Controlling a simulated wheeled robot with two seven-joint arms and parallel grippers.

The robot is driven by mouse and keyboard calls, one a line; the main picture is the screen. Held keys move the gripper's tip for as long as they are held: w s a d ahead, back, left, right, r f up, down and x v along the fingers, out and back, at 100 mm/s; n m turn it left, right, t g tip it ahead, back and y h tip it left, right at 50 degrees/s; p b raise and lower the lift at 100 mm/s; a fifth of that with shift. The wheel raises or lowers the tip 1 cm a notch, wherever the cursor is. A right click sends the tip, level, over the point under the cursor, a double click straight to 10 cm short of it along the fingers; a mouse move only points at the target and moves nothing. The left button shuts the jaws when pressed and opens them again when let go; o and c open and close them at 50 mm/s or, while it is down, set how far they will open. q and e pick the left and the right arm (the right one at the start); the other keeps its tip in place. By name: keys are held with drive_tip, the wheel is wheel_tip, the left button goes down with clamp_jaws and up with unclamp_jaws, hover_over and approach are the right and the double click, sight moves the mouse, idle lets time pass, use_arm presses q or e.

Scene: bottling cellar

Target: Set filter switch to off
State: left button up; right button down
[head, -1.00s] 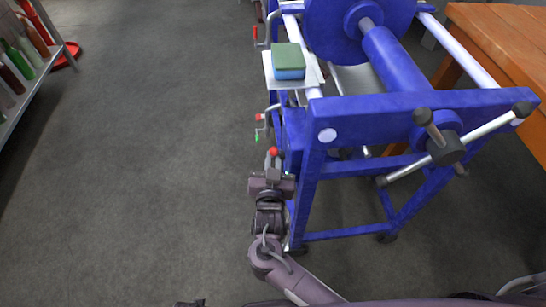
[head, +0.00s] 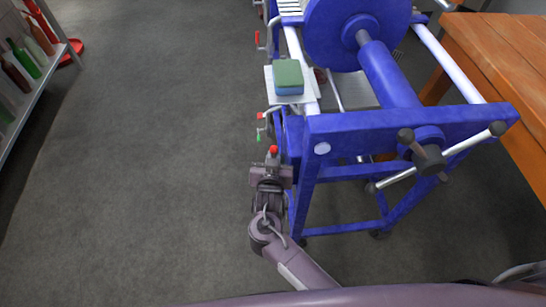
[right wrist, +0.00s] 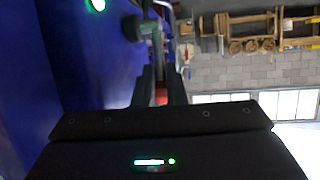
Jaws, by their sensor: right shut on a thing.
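The filter is a blue framed press (head: 400,122) standing right of centre in the head view. My right gripper (head: 273,162) is at its near left side, shut on a small red-tipped switch (head: 273,149). The red tip shows just beyond the jaws. In the right wrist view the fingers (right wrist: 160,85) are close together with a bit of red between them, beside the blue side of the press. Most of the switch is hidden by the jaws, and its setting cannot be read. A green lamp (right wrist: 97,5) glows at the top of that view. My left gripper is not in view.
Taps with red and green handles (head: 262,116) stick out of the press's left side beyond my gripper. A green and blue sponge (head: 288,77) lies on a pale plate there. A wooden table (head: 500,50) is at right, a bottle rack (head: 25,75) at left. The floor between is clear.

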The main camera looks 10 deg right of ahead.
drive_tip(key=c, duration=1.5)
unclamp_jaws()
drive_tip(key=shift+w+d+r, duration=0.1)
drive_tip(key=shift+w+r, duration=0.15)
drive_tip(key=shift+r, duration=0.2)
drive_tip(key=shift+s+f, duration=0.1)
drive_tip(key=shift+s, duration=0.05)
drive_tip(key=shift+v, duration=3.9)
